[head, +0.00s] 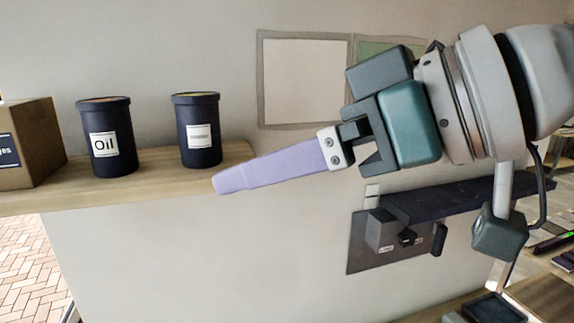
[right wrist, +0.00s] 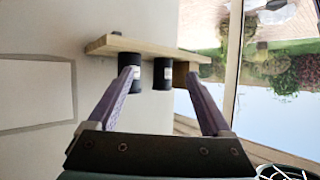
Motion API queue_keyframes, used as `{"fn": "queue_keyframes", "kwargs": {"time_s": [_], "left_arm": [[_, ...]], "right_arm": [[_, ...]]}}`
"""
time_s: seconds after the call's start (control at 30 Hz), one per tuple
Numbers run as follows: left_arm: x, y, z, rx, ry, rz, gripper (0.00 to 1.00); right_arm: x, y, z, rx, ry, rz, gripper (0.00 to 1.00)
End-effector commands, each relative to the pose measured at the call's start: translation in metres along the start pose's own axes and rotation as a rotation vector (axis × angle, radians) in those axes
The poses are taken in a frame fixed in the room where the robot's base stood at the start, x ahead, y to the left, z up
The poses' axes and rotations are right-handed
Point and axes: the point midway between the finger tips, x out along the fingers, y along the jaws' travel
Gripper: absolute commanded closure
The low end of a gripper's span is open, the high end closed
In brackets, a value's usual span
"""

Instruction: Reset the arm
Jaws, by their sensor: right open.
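My right gripper (head: 225,182) reaches in from the right in the head view, with its pale purple finger pointing left toward the shelf's right end. In the right wrist view its two fingers stand wide apart, with nothing held between them. The dark Oil canister (head: 105,135) and a second dark canister (head: 198,129) with a white label stand upright on the wooden shelf (head: 150,188). The fingertip looks close to the shelf edge in the head view; I cannot tell whether it touches. My left gripper is not in view.
A cardboard box (head: 28,142) stands at the shelf's left end. A framed white panel (head: 305,82) is on the wall behind my arm. A dark wall shelf (head: 450,200) and a grey panel with small fittings (head: 362,255) lie below my gripper. The wall's lower middle is clear.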

Motion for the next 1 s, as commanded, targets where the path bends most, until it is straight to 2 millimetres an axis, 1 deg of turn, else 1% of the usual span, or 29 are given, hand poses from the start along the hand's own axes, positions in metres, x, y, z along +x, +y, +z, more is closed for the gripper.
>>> {"fn": "queue_keyframes", "kwargs": {"time_s": [0.03,0.17,0.27,0.37,0.4,0.47,0.5,0.57,0.6,0.63,0.7,0.73,1.0], "left_arm": [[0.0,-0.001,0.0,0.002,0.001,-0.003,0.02],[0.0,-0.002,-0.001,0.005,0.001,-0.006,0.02],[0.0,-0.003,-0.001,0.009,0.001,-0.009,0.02],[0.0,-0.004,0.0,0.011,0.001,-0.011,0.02],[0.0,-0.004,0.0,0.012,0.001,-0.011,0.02],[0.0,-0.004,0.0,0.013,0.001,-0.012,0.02],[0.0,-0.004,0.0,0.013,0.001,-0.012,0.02],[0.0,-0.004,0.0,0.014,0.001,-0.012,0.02],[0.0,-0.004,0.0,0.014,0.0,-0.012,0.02],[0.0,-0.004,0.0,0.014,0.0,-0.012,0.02],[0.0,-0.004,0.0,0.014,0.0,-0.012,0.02],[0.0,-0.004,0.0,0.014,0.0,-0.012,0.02],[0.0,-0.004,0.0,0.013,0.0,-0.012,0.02]], "right_arm": [[0.0,-0.002,0.014,0.026,-0.023,0.014,0.16],[-0.004,-0.004,0.053,0.09,-0.096,0.068,0.16],[-0.011,-0.007,0.089,0.154,-0.168,0.125,0.16],[-0.027,-0.013,0.136,0.242,-0.27,0.205,0.16],[-0.037,-0.016,0.158,0.285,-0.321,0.246,0.16],[-0.056,-0.023,0.193,0.355,-0.408,0.316,0.16],[-0.07,-0.028,0.214,0.399,-0.466,0.365,0.16],[-0.093,-0.036,0.242,0.457,-0.549,0.432,0.16],[-0.107,-0.041,0.257,0.489,-0.597,0.474,0.16],[-0.117,-0.045,0.266,0.511,-0.631,0.501,0.16],[-0.137,-0.053,0.283,0.55,-0.695,0.554,0.16],[-0.144,-0.055,0.289,0.561,-0.716,0.572,0.16],[-0.146,-0.056,0.29,0.565,-0.721,0.577,0.16]]}}
